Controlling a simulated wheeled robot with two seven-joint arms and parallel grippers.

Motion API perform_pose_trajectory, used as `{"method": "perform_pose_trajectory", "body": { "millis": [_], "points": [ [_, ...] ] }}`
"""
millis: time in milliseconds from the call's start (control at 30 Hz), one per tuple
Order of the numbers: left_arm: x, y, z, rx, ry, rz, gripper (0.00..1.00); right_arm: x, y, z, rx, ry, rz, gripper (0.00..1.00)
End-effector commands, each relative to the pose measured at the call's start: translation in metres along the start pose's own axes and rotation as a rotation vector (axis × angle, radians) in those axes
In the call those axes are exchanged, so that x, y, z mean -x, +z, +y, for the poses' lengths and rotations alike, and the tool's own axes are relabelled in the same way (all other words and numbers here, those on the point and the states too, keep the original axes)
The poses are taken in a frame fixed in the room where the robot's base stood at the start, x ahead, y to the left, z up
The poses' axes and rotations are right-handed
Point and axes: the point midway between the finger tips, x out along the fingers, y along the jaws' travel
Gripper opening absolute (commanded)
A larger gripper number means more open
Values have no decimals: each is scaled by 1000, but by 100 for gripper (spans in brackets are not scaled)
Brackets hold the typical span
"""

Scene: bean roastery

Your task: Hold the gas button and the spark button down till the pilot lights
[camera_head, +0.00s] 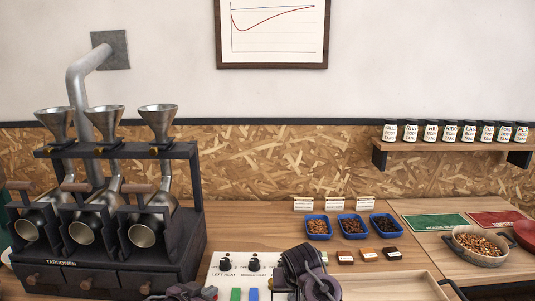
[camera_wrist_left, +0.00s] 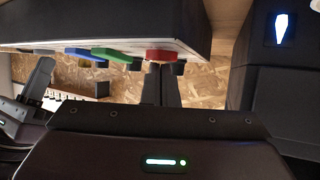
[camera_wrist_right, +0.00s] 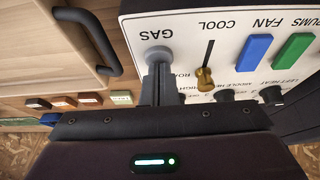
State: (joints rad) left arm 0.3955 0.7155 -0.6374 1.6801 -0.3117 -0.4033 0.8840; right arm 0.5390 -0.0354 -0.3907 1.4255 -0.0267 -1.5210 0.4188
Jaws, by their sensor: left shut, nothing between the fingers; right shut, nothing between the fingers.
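The white control panel (camera_head: 222,268) stands at the bottom middle of the head view. In the right wrist view the grey gas button (camera_wrist_right: 158,56) sits beside its GAS label. My right gripper (camera_wrist_right: 160,78) is shut and empty, its fingertips at the gas button, apparently touching it. In the left wrist view a red button (camera_wrist_left: 162,55), probably the spark button, stands out from the panel; its label is not visible. My left gripper (camera_wrist_left: 160,70) is shut and empty, its tips at the red button; contact is unclear. The pilot light is not identifiable.
A green button (camera_wrist_right: 295,47), a blue button (camera_wrist_right: 254,53) and a brass-ended lever (camera_wrist_right: 205,78) are close to the gas button. The dark roaster (camera_head: 95,240) with three funnels stands left. Blue bean trays (camera_head: 318,236) and an open wooden tray (camera_head: 380,287) are right.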

Motion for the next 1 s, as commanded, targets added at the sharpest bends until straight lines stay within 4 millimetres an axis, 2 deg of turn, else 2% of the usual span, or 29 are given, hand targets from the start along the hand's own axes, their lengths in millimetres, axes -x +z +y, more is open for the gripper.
{"method": "perform_pose_trajectory", "body": {
  "millis": [533,1000],
  "points": [
    [1,0,0,0,0,-3,0,-1,1,0,0,1,-2,0],
    [21,-42,0,-1,0,1,0,-1,1,0,0,1,-2,0]
  ]
}}
